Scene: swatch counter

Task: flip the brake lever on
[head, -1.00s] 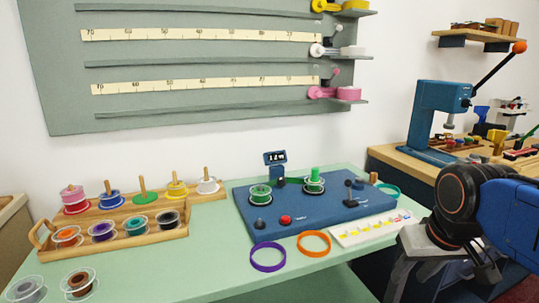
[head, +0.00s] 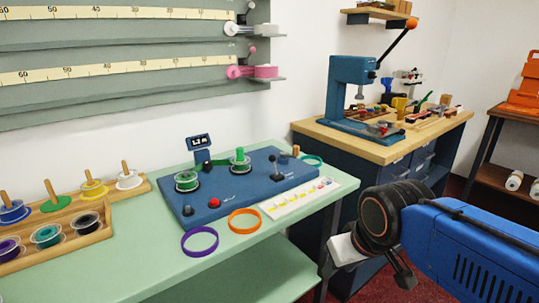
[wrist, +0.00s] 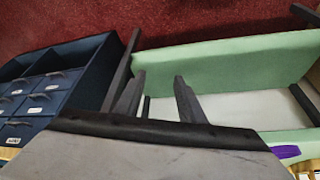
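The blue winding board (head: 240,190) lies on the green counter in the head view. A small black lever (head: 272,160), which looks like the brake lever, stands near its right end. Its label is too small to read, so I cannot tell its setting. The board also carries two green spools, a red button (head: 214,202) and a small display (head: 200,142). My gripper is low at the right, in front of the counter and well apart from the board. In the wrist view my gripper (wrist: 159,88) has its two fingers apart with nothing between them. The lever is not in the wrist view.
A purple ring (head: 200,254) and an orange ring (head: 259,221) lie at the counter's front edge, beside a white card (head: 300,197). A wooden spool rack (head: 108,227) stands left. The counter's front is open below.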

